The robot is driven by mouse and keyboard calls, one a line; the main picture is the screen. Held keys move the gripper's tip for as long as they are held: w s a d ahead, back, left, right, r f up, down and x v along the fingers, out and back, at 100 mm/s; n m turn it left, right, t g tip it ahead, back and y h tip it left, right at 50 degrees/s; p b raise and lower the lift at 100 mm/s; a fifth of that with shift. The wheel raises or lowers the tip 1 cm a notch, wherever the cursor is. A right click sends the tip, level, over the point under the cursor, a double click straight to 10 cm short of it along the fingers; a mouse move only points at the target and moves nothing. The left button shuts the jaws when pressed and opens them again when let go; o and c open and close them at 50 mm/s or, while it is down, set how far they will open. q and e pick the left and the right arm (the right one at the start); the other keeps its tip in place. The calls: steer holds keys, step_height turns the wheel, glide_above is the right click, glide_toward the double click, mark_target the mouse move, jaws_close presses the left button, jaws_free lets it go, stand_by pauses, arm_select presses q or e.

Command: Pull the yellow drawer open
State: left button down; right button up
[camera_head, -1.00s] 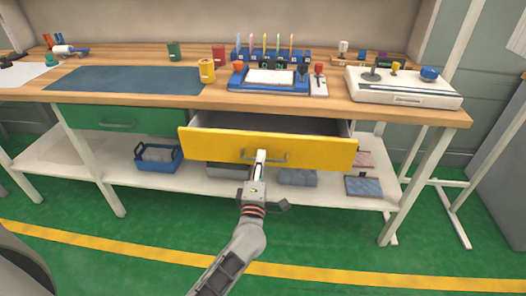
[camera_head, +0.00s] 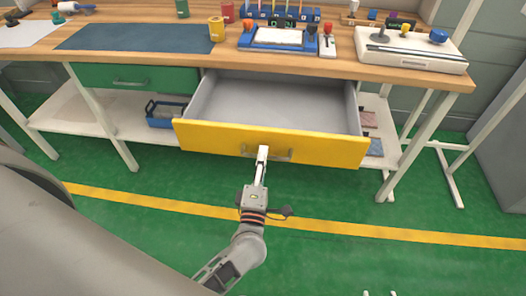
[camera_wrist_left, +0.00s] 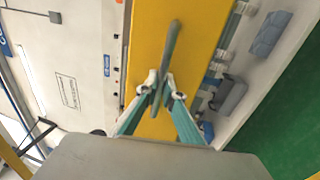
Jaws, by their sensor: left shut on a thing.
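The yellow drawer (camera_head: 222,139) stands well out from the workbench, and its empty grey inside shows in the head view. Its grey bar handle (camera_head: 281,154) is on the middle of the front. My left gripper (camera_head: 263,154) is at the handle, shut on it. In the left wrist view the fingertips (camera_wrist_left: 161,88) close around the handle (camera_wrist_left: 172,45), with the yellow front (camera_wrist_left: 197,30) behind. My right gripper is not clearly in view; only small pale tips show at the bottom edge of the head view.
The wooden workbench (camera_head: 210,61) carries a blue mat (camera_head: 135,38), a yellow can (camera_head: 216,29) and a white panel (camera_head: 411,52). A shut green drawer (camera_head: 135,78) is left of the yellow one. A blue bin (camera_head: 165,115) sits on the lower shelf. Green floor lies clear in front.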

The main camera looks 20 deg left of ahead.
arm_select(q)
steer(key=c, duration=2.2)
jaws_free()
steer(key=shift+s, duration=0.1)
steer(key=v, duration=1.2)
